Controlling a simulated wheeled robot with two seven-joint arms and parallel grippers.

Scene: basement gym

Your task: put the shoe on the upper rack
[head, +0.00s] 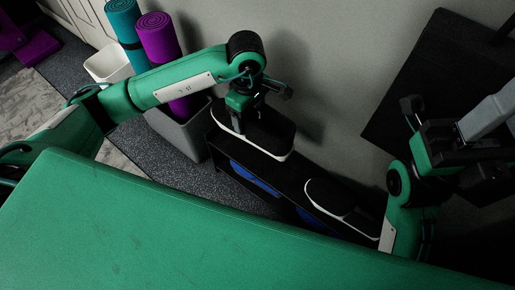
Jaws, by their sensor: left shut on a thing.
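A black shoe (272,134) with a white sole lies on top of the black rack (228,150) by the wall. My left gripper (243,110) comes down over the far left end of this shoe and is shut on it. The gripper body hides part of the shoe there. A second black shoe (334,197) with a white sole lies farther right on the rack's top, apart from the first. My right gripper (418,112) is raised at the right, away from both shoes; its finger opening is unclear.
Blue things (253,178) show on the rack's lower level. A grey bin (182,133) holding purple (158,38) and teal (122,22) rolled mats stands left of the rack. A white bin (107,65) stands behind. My green body covers the foreground.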

